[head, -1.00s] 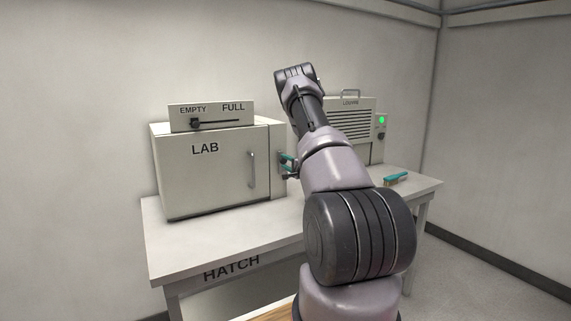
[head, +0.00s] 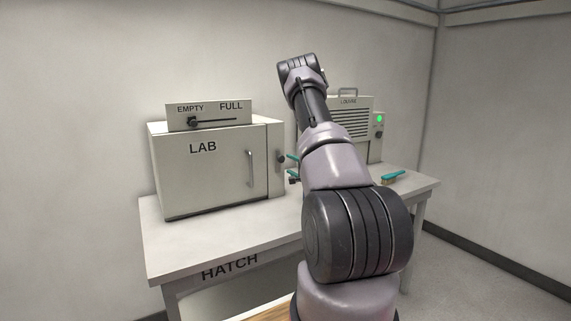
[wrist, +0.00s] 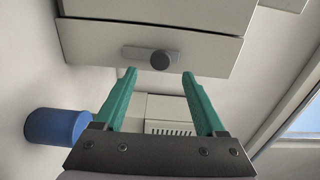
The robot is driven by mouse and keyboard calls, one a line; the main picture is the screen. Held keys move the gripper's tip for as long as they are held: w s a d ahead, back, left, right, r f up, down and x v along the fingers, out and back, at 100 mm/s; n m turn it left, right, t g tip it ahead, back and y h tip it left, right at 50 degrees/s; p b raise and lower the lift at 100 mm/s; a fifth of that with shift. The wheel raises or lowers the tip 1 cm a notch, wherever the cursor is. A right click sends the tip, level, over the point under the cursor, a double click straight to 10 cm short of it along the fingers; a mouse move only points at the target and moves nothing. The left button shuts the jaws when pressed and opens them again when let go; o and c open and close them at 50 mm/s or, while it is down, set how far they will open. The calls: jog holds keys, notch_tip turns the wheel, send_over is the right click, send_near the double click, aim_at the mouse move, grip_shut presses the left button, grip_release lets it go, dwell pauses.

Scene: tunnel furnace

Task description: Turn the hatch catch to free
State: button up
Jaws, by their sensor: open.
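The catch shows in the wrist view as a dark round knob (wrist: 160,60) on a flat grey bar, on a pale panel. The bar lies crosswise in that picture. In the head view a dark knob (head: 280,158) shows on the strip right of the LAB cabinet (head: 205,175) door. My gripper (wrist: 159,73) is open and empty, its teal fingers pointing at the catch. The knob appears between and just beyond the fingertips; they look apart from it. In the head view my gripper (head: 292,168) is right of the strip, partly hidden behind my arm.
The HATCH-marked bench (head: 165,255) carries the cabinet, a louvred unit (head: 352,120) with a green light, and a teal-handled brush (head: 394,177). An EMPTY/FULL slider box (head: 210,115) sits on the cabinet. A blue cylinder (wrist: 57,127) shows in the wrist view.

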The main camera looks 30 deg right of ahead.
jog(key=shift+s+d, duration=0.1)
jog(key=shift+s, duration=2.1)
